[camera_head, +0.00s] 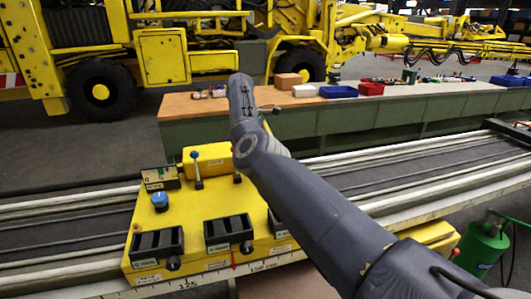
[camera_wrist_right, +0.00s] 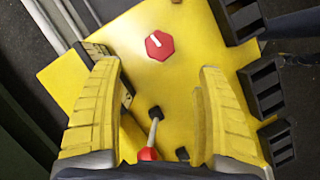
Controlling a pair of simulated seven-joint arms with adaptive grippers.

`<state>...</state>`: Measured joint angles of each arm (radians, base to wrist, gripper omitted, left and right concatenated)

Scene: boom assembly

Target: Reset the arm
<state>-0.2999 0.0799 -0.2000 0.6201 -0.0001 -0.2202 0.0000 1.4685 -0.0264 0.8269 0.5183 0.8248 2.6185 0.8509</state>
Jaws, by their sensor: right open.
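In the head view, my right arm comes in from the lower right and reaches over a yellow control box (camera_head: 205,205). Its gripper cannot be made out there. In the right wrist view, my right gripper (camera_wrist_right: 157,72) is open, its two yellow fingers spread above the box. A lever with a red ball tip (camera_wrist_right: 148,153) stands between the fingers near their base; I cannot tell whether they touch it. A round knob looks red in the wrist view (camera_wrist_right: 159,45) and blue in the head view (camera_head: 160,201). My left gripper is not in view.
The box sits across a long rail (camera_head: 420,185) with a centimetre scale. Black slotted modules (camera_head: 155,245) line its front. Behind is a green bench (camera_head: 330,118) with blue and red bins. A green canister (camera_head: 482,247) stands at right. Yellow machinery (camera_head: 160,55) fills the back.

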